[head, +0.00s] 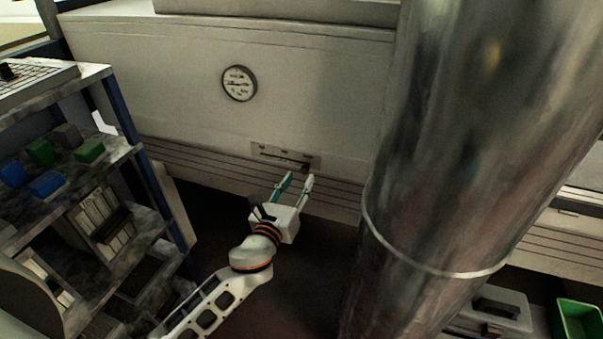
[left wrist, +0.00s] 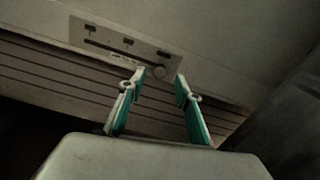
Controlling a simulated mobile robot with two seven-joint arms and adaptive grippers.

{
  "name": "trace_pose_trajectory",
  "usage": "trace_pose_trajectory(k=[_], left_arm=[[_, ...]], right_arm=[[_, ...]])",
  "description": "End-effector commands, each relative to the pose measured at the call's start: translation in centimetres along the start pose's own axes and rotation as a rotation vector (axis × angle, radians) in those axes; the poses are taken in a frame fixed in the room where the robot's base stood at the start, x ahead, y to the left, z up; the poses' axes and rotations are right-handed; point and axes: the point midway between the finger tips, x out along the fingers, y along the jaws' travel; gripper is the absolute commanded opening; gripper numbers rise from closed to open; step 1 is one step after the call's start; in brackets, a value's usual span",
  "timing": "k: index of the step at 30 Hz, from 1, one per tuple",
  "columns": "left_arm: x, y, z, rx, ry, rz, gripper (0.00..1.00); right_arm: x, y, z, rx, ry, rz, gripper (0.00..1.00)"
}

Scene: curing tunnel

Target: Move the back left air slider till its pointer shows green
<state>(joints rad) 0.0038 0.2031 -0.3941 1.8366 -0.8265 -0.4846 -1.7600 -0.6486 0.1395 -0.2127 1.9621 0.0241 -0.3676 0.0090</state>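The air slider is a pale plate (head: 272,151) with a long dark slot, set low on the cream tunnel wall in the head view. In the left wrist view the slider plate (left wrist: 100,33) shows small dark marks above its slot. My right gripper is out of view.
A round dial (head: 239,83) hangs on the wall above the slider; its pointer is too small to read. A thick metal pipe (head: 470,130) stands at right. A shelf rack (head: 122,152) with coloured blocks stands at left. A green bin (head: 578,318) is at lower right.

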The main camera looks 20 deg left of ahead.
Motion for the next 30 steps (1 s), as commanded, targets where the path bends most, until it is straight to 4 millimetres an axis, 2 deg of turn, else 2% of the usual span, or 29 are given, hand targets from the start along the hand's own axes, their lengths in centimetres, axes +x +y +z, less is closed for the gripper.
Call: trace_pose_trajectory(k=[3,9,19,20,23,24,30], left_arm=[[1.9,0.1,0.1,0.0,-0.001,0.002,0.34],[3.9,0.1,-0.1,-0.003,0.001,0.001,0.34],[4.3,0.1,-0.1,-0.003,0.002,0.001,0.34],[4.3,0.1,-0.1,-0.003,0.002,0.001,0.31],[4.3,0.1,-0.1,-0.003,0.002,0.001,0.05],[4.3,0.1,-0.1,-0.003,0.002,0.001,0.0],[4.3,0.4,0.0,-0.002,0.002,0.001,0.0]], right_arm=[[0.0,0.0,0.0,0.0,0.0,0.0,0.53],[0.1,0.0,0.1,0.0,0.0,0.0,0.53],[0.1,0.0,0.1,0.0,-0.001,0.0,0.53],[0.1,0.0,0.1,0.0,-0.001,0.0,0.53],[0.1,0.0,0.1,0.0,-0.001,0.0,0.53],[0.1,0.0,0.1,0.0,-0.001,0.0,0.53],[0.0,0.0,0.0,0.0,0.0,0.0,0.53]])
